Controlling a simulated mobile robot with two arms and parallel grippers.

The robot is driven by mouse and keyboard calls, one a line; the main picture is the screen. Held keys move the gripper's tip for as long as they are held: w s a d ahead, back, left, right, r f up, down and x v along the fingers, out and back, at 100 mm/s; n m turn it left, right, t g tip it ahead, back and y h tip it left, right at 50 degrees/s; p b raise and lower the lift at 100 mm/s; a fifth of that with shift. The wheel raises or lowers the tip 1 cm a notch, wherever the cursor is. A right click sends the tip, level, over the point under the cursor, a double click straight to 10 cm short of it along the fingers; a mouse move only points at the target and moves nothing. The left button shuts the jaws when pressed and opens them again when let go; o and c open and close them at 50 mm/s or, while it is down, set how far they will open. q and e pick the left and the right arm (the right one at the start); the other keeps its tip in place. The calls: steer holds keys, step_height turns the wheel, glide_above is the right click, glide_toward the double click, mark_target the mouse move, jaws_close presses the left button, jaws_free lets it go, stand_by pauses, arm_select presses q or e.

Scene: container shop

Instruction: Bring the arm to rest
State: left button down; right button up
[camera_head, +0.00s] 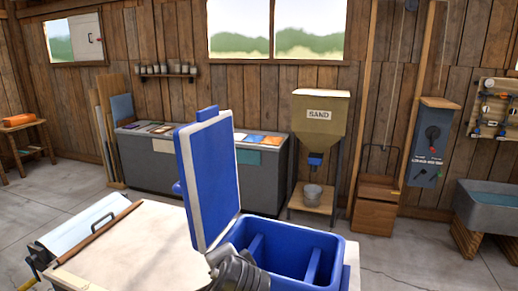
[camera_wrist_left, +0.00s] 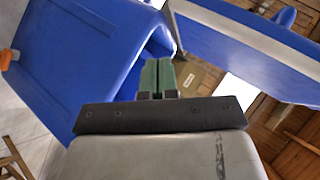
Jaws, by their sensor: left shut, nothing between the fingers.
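My left gripper (camera_wrist_left: 157,63) shows in the left wrist view with its two green fingers together and nothing between them. Blue surfaces, seemingly of the cooler (camera_wrist_left: 75,60), lie beside and beyond the fingers at the left, and a blue and white panel, likely its lid (camera_wrist_left: 255,45), is at the upper right. In the head view a dark grey arm part of mine (camera_head: 238,270) is at the bottom, in front of the blue cooler (camera_head: 322,255); its fingertips cannot be made out. The cooler's lid (camera_head: 210,180) stands open. My right gripper is not in view.
Behind are a grey chest (camera_head: 150,165), a sand hopper (camera_head: 318,120) and a wooden crate (camera_head: 375,205). Concrete floor at the right is clear.

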arm_select(q)
steer(key=s+a+f+n+g+h, duration=0.1)
steer(key=s+a+f+n+g, duration=0.1)
steer(key=s+a+f, duration=0.4)
steer(key=s+a+f+n+g+h, duration=0.2)
steer(key=s+f, duration=0.6)
steer(key=f, duration=0.3)
steer(key=s+a+f+n+g+h, duration=0.1)
steer(key=s+a+f+n+g, duration=0.15)
steer(key=s, duration=0.55)
steer(key=s+a+f+n+g, duration=0.1)
steer(key=s+a+n, duration=0.15)
steer(key=s, duration=0.45)
step_height(320, 180, down, 28)
steer(key=m+g+b, duration=0.1)
steer(key=b, duration=0.2)
steer(key=s+a+f+g+b, duration=0.1)
steer(key=s+a+f, duration=0.2)
steer(key=s+f, duration=1.4)
steer(key=shift+s+a+f+b, duration=0.15)
steer(key=shift+f+b, duration=0.15)
steer(key=shift+f, duration=0.6)
